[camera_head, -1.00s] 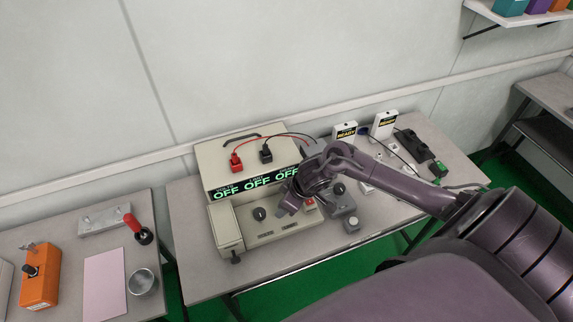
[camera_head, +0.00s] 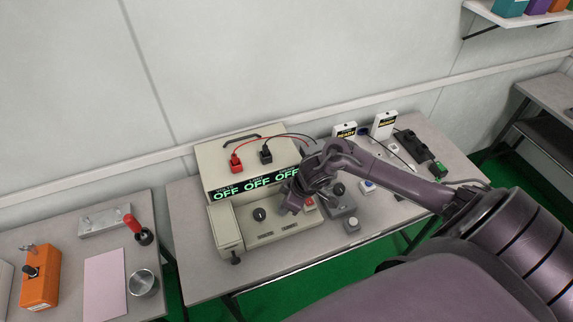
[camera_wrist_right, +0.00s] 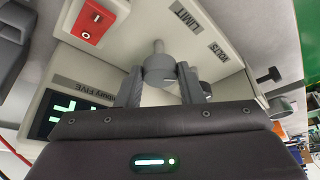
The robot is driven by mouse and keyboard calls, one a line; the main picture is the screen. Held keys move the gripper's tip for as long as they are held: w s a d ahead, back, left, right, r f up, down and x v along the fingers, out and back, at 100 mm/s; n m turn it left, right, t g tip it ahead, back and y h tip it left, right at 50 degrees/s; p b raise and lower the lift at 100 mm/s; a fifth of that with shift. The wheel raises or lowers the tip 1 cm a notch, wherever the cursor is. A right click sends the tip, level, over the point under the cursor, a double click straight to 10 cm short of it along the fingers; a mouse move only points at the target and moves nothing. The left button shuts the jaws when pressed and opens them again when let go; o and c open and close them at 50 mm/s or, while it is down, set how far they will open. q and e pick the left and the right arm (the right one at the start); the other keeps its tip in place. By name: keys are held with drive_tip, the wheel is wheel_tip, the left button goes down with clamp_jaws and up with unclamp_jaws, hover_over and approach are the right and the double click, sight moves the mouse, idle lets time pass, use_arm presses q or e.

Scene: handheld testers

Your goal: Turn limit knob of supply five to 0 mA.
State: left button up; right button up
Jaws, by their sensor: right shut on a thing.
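Supply five is a cream bench unit (camera_head: 222,157) with three green OFF readouts (camera_head: 257,181) on its dark display. The grey limit knob (camera_wrist_right: 159,68) sits beside the LIMIT label (camera_wrist_right: 180,14). My right gripper (camera_wrist_right: 160,82) is shut on this knob, one finger on each side; it also shows over the front panel in the head view (camera_head: 288,209), where it hides the knob. The volts knob (camera_head: 260,214) is to its left. My left gripper is not in view.
A red rocker switch (camera_wrist_right: 93,20) is close beside the limit knob. Red (camera_head: 236,163) and black (camera_head: 266,155) plugs with leads are on top of the unit. A grey box with a knob (camera_head: 340,203) stands just right of the supply. A side table (camera_head: 70,262) is at left.

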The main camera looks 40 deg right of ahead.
drive_tip(key=n, duration=0.2)
drive_tip(key=shift+w+d+n+g+y, duration=0.15)
drive_tip(key=shift+n+g+y, duration=0.15)
drive_tip(key=shift+y, duration=0.1)
drive_tip(key=shift+w+n+b, duration=0.1)
drive_tip(key=shift+n+b, duration=0.35)
drive_tip(key=shift+n, duration=0.45)
drive_tip(key=n+g+b, duration=0.1)
drive_tip(key=n, duration=0.1)
drive_tip(key=shift+w+d+n+y, duration=0.1)
drive_tip(key=shift+n+y, duration=0.2)
drive_tip(key=shift+y, duration=0.1)
drive_tip(key=shift+w+n+g+b, duration=0.1)
drive_tip(key=shift+n+g+b, duration=0.8)
drive_tip(key=shift+n+b, duration=0.7)
drive_tip(key=shift+r, duration=0.1)
drive_tip(key=shift+n, duration=0.3)
drive_tip(key=o, duration=1)
